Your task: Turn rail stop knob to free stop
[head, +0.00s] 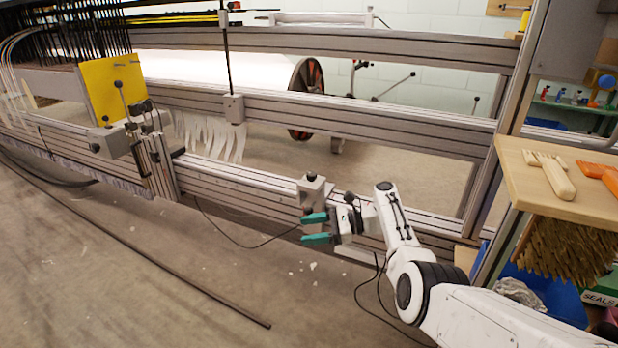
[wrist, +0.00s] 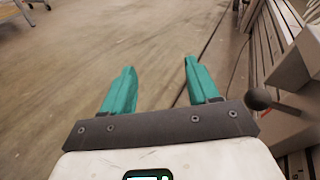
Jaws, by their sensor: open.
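A pale grey stop block (head: 318,192) sits on the lower rail (head: 262,182) in the head view, with a small dark knob (head: 311,177) on top. In the wrist view, a dark ball knob (wrist: 258,98) on a short rod sticks out from a grey block (wrist: 290,72) at the right. I cannot tell whether the two views show the same knob. My gripper (head: 304,228) has teal fingers, open and empty, in front of the rail and just below the block. In the wrist view the gripper (wrist: 160,66) points over bare floor, with the ball knob outside its right finger.
A carriage with a yellow plate (head: 112,88) stands on the rail to the left. A wooden shelf (head: 570,190) with brushes juts out at the right. Thin cables hang near my arm. The concrete floor (head: 120,280) in front is mostly clear, with a dark rod lying on it.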

